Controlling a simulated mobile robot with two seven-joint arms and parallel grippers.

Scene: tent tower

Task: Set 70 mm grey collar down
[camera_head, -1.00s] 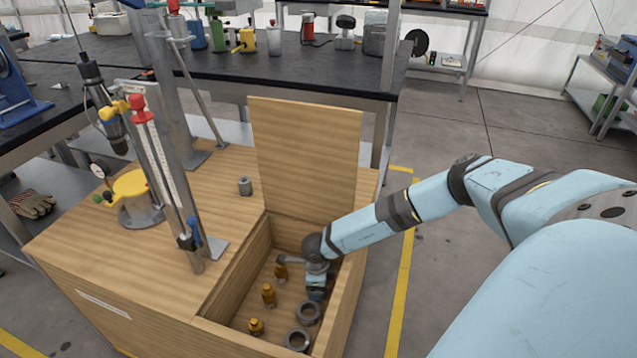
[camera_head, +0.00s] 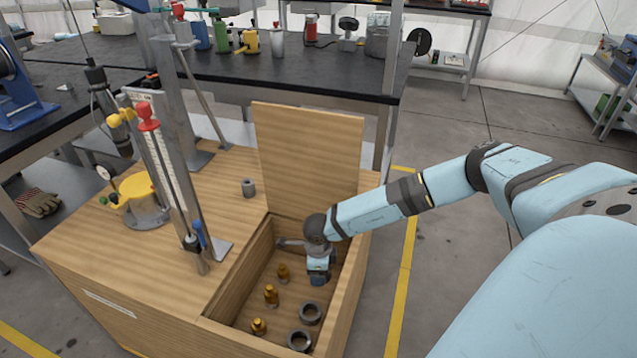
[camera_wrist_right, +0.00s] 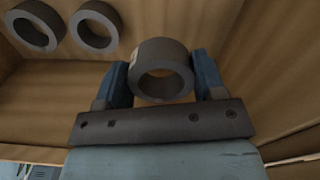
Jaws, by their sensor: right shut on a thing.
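My right gripper (camera_head: 319,283) is inside the open wooden box, near its back right. In the wrist view its blue fingers (camera_wrist_right: 162,82) are shut on a grey collar (camera_wrist_right: 160,60), a thick ring with its round hole facing the camera. The held collar cannot be made out in the head view, and whether it touches the box floor is unclear. Two other grey collars lie in the box, one nearer the gripper (camera_head: 310,313) and one at the front (camera_head: 300,340). They also show at the wrist view's upper left (camera_wrist_right: 95,27). My left gripper is not in view.
Brass weights (camera_head: 271,295) stand in a row along the box's left side. The wooden lid (camera_head: 308,155) stands upright behind the box (camera_head: 348,300). A small grey cylinder (camera_head: 248,187) and a metal stand (camera_head: 175,180) are on the wooden top to the left.

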